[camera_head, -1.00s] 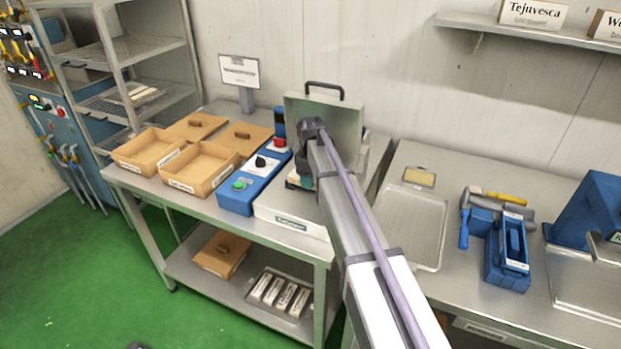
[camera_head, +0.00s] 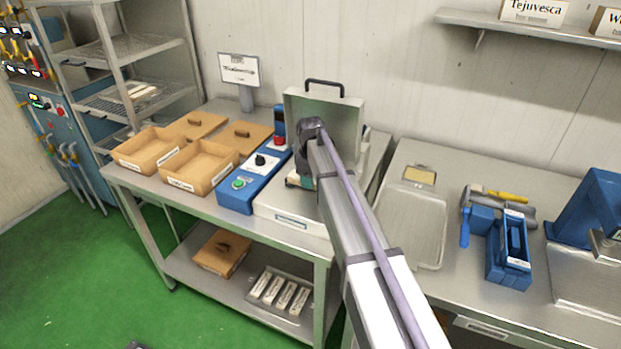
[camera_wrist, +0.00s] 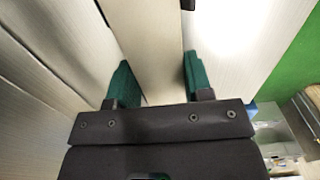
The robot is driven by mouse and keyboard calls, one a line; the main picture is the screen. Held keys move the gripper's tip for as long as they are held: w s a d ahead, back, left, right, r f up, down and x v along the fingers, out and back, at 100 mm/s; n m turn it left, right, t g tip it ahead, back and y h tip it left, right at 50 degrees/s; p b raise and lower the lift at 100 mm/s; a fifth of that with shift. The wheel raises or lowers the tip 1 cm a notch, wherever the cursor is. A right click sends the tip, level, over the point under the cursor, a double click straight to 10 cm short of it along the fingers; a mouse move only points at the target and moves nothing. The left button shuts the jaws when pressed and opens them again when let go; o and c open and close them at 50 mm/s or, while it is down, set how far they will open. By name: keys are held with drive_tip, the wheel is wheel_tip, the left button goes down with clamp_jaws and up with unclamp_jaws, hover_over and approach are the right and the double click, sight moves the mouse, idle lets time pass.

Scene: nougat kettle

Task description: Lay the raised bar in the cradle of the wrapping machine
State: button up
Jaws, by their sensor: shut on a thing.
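The wrapping machine (camera_head: 289,220) is a pale metal box on the left table, with its handled lid (camera_head: 345,108) standing open. A blue control panel (camera_head: 236,201) with a green button and a black knob is on its left side. My arm reaches over the machine and hides most of its inside, so I cannot make out the cradle. In the wrist view the green pads of my gripper (camera_wrist: 157,80) are shut on a pale, cream-coloured bar (camera_wrist: 150,45) that runs up the picture between them. The bar's far end and its gap to the machine cannot be told.
Two cardboard boxes (camera_head: 198,168) stand left of the machine, with lids behind them. A tray of wrapped bars (camera_head: 281,292) lies on the lower shelf. To the right are a metal tray (camera_head: 412,225), a blue caddy (camera_head: 508,262) and a hammer. My arm crosses the table's front right.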

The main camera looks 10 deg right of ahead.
drive_tip(key=shift+f, duration=0.25)
drive_tip(key=o, duration=1.1)
drive_tip(key=shift+c, duration=0.2)
drive_tip(key=shift+o, duration=0.5)
drive_tip(key=o, duration=0.3)
wheel_tip(320, 180, up, 8)
drive_tip(key=p, duration=0.7)
drive_tip(key=shift+r+p, duration=0.15)
drive_tip(key=shift+p, duration=0.25)
